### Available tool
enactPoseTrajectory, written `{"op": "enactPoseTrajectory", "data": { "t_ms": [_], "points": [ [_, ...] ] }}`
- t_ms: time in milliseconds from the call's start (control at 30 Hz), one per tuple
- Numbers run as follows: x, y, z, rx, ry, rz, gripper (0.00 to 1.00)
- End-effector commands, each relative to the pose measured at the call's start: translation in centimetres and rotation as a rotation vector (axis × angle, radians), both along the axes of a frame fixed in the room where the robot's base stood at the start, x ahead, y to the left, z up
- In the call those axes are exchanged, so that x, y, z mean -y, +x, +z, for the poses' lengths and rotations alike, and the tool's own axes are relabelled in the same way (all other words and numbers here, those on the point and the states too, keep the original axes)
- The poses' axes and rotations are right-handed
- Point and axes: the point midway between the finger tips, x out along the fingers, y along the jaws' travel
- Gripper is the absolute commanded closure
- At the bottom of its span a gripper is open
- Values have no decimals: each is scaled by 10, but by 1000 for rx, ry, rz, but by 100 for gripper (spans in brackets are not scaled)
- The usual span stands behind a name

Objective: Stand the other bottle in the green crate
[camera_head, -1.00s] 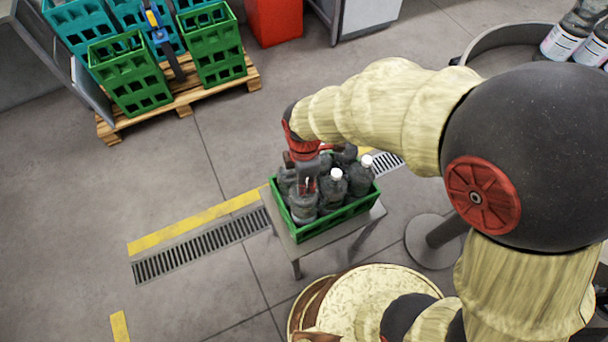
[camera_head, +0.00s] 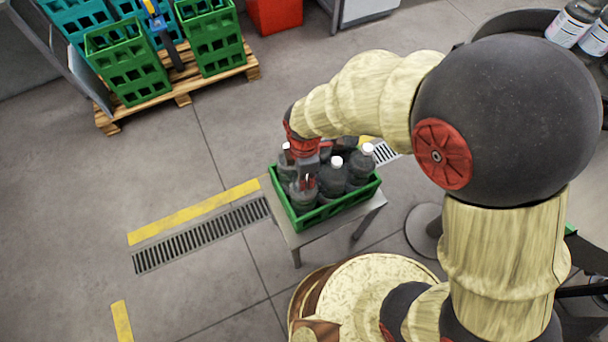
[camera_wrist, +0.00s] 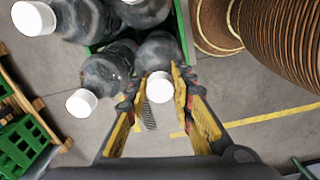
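The green crate (camera_head: 333,211) stands on a small grey table with several dark clear bottles with white caps in it. My gripper (camera_head: 307,184) is over its left front part, pointing down. In the wrist view, my gripper (camera_wrist: 157,75) has its fingers on both sides of one bottle (camera_wrist: 160,54), below its white cap, and looks shut on it. This bottle also shows in the head view (camera_head: 304,197), inside the crate at its near left side, roughly upright. Its base is hidden, so I cannot tell whether it touches the crate floor.
Neighbouring bottles (camera_wrist: 107,72) stand close beside the held one. Green and teal crates sit on a wooden pallet (camera_head: 186,95) at the back left. More bottles (camera_head: 572,22) stand in a round tray at top right. The floor left of the table is clear.

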Motion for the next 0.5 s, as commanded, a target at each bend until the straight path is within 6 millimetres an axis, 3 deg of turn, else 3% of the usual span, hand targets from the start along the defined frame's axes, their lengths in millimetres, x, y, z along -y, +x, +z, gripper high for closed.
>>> {"op": "enactPoseTrajectory", "data": {
  "t_ms": [267,500],
  "points": [
    [0,0,0,0,0,0,60],
    [0,0,0,0,0,0,60]
  ]
}}
